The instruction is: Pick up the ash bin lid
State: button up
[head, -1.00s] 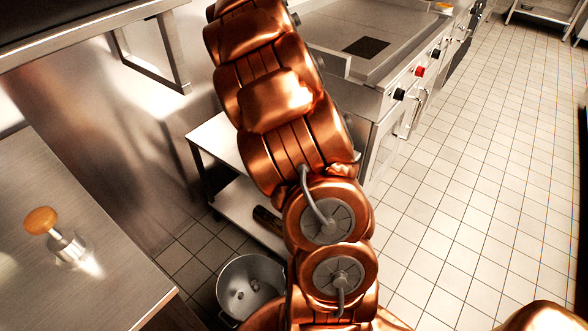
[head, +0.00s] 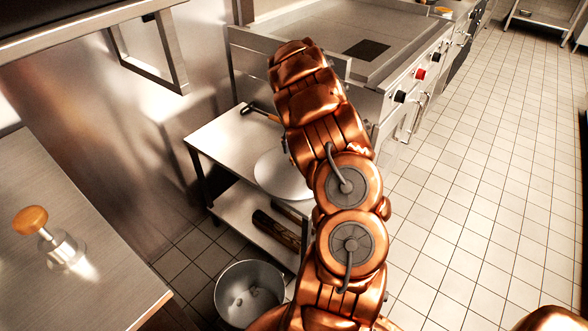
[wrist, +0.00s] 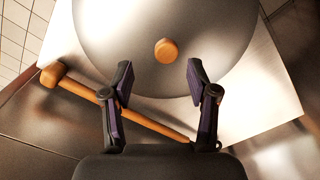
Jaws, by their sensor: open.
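The ash bin lid is a round pale metal disc with a wooden knob (wrist: 166,50), lying on the low side table. Its metal face (wrist: 110,35) fills the upper wrist view. In the head view the lid (head: 276,176) is partly hidden behind my arm. My gripper (wrist: 158,74) is open and empty, its two dark fingers apart over the lid's near edge. The knob lies just beyond the fingertips, roughly between them in the picture. The height of the fingers above the lid is hard to tell. The head view does not show the gripper.
A wooden-handled hammer (wrist: 130,115) lies beside the lid, under the fingers in the wrist view. The open metal bin (head: 220,297) stands on the floor. A steel counter (head: 100,255) with a knobbed tool (head: 62,246) is at left. The griddle (head: 340,30) stands behind. Floor at right is clear.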

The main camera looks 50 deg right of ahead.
aim_at(293, 157)
jog(key=shift+w+a+f+p, duration=0.1)
jog(key=shift+a+f+p, duration=0.05)
jog(key=shift+f, duration=0.75)
jog(key=shift+w+a+f+p, duration=0.1)
jog(key=shift+f+p, duration=0.1)
jog(key=shift+f, duration=0.65)
jog(key=shift+a+f+p, duration=0.15)
jog(key=shift+f, duration=0.75)
grip_shut()
